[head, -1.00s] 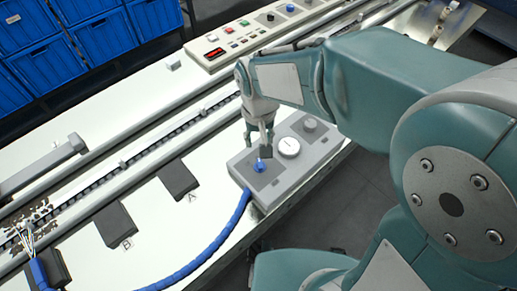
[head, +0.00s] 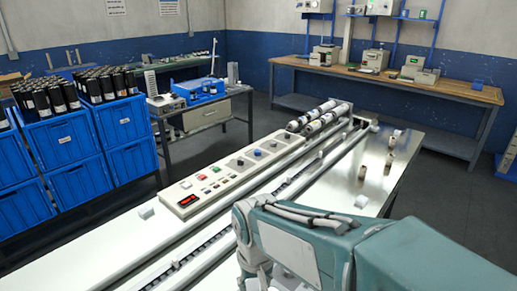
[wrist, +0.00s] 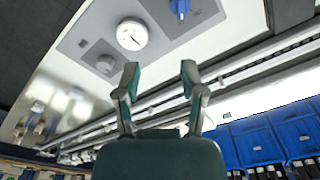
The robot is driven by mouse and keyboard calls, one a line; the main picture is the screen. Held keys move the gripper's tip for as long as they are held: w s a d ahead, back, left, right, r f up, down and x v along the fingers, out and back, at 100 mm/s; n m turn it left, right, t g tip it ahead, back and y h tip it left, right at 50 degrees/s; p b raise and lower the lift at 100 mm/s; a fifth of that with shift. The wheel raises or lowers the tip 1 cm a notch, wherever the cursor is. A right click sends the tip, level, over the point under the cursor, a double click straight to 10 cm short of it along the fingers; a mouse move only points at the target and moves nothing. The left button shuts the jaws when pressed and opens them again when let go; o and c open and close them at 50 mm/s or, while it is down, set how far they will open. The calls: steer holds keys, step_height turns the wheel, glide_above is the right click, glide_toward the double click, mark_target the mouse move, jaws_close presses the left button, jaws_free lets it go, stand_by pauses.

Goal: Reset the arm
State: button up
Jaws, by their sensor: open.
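My gripper (wrist: 160,80) shows in the wrist view with its two fingers apart and nothing between them. Beyond the fingertips is a grey control box (wrist: 75,42) with a blue knob (wrist: 180,8), a round white dial (wrist: 132,34) and a grey knob (wrist: 101,57). The fingers look clear of the box. In the head view my teal arm fills the lower right, and my gripper and that box are out of sight there.
A long machine bench (head: 130,254) with rails and a button panel (head: 215,183) runs beside my arm. Stacked blue crates (head: 70,140) stand left, also in the wrist view (wrist: 255,145). A wooden workbench (head: 390,82) is at the back. Dark floor lies between.

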steer(key=s+d+r+m+t, duration=0.1)
steer(key=s+d+r+t, duration=0.1)
steer(key=d, duration=0.6)
steer(key=s+d+r+m+t, duration=0.2)
steer(key=s+d+r, duration=0.3)
steer(key=s+d, duration=0.2)
steer(key=shift+d+t, duration=0.4)
steer(key=shift+d, duration=0.5)
steer(key=shift+a, duration=0.1)
